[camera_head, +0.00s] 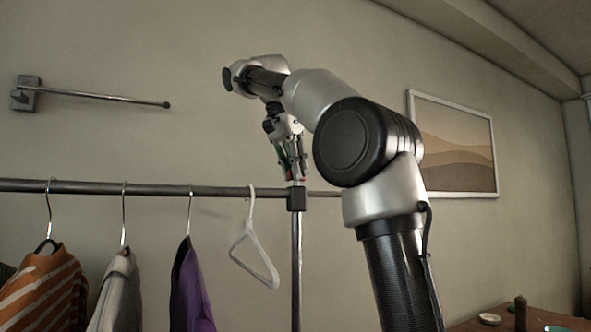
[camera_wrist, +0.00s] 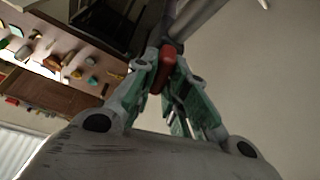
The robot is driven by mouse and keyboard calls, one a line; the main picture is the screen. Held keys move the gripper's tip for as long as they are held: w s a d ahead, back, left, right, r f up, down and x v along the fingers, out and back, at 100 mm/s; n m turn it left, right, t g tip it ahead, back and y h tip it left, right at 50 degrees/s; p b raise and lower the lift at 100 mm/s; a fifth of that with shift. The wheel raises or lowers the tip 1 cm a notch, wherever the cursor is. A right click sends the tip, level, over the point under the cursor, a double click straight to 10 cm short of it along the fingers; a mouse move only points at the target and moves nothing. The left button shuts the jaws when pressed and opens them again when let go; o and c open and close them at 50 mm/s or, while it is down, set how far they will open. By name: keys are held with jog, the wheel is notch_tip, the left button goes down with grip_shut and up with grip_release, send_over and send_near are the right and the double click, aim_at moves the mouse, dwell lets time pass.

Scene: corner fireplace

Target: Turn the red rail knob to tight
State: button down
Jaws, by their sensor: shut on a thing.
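The red rail knob (camera_wrist: 168,58) shows in the wrist view between my fingertips. My gripper (camera_wrist: 170,75) is shut on it, with a green-padded finger on each side. In the head view my gripper (camera_head: 293,172) points down at the black joint block (camera_head: 297,199), where the metal rail (camera_head: 150,188) meets the upright post (camera_head: 296,260). The knob cannot be made out in the head view. Its turn mark cannot be read in either view.
An orange striped garment (camera_head: 52,290), a grey one (camera_head: 119,295), a purple one (camera_head: 190,295) and an empty white hanger (camera_head: 243,240) hang left of the post. A wall bar (camera_head: 110,97) is at upper left. A table (camera_wrist: 60,42) with several small items shows in the wrist view.

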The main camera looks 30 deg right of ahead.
jog(key=shift+m, duration=0.6)
jog(key=c, duration=1.4)
grip_release()
jog(key=shift+c, duration=0.2)
